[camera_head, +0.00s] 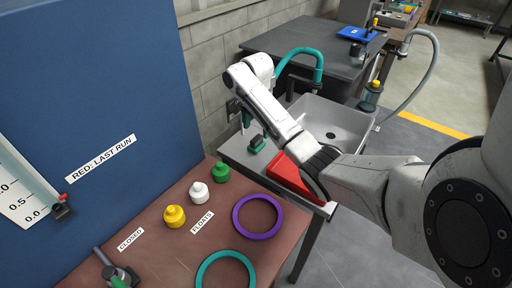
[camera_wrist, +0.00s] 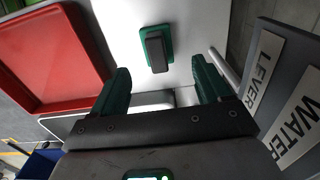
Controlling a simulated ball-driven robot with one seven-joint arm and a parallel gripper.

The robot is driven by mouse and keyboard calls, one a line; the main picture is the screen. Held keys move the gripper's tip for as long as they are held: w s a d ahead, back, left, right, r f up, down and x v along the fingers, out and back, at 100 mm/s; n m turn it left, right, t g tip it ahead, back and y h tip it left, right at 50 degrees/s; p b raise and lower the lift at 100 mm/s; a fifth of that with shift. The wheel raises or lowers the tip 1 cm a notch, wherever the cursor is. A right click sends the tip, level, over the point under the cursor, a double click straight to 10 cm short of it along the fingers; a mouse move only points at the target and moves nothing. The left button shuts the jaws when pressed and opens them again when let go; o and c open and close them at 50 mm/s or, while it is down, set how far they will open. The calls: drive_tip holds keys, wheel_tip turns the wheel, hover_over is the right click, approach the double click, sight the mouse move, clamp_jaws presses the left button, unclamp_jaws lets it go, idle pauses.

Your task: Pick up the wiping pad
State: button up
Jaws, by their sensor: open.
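The wiping pad (camera_wrist: 156,50), a green base with a dark grey block-shaped handle on top, lies on a pale surface in the wrist view. In the head view the pad (camera_head: 257,144) is small, on the grey counter left of the sink. My gripper (camera_wrist: 163,84) has two green fingers spread wide, with nothing between them. The pad is beyond the fingertips, roughly centred between them and apart from both. In the head view my gripper is mostly hidden behind my arm, near the pad.
A red tray (camera_wrist: 50,50) lies left of the pad in the wrist view. Panels labelled LEVER (camera_wrist: 262,68) and WATER stand at right.

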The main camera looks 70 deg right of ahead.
sight(256, 138)
drive_tip(key=shift+s+a+f, duration=0.1)
drive_tip(key=shift+f, duration=1.35)
drive_tip(key=shift+s+a+f, duration=0.1)
drive_tip(key=shift+f, duration=1.3)
drive_tip(key=c, duration=1.1)
drive_tip(key=shift+c, duration=0.2)
drive_tip(key=shift+w, duration=0.1)
drive_tip(key=shift+r, duration=0.45)
wheel_tip(256, 138, up, 2)
drive_tip(key=shift+w+r, duration=0.1)
drive_tip(key=shift+r, duration=0.1)
drive_tip(key=s+a+r+p, duration=0.6)
drive_tip(key=s+r+p, duration=0.3)
drive_tip(key=s+p, duration=0.3)
drive_tip(key=shift+s+a+r+p, duration=0.3)
drive_tip(key=shift+r+p, duration=0.1)
drive_tip(key=shift+p, duration=0.6)
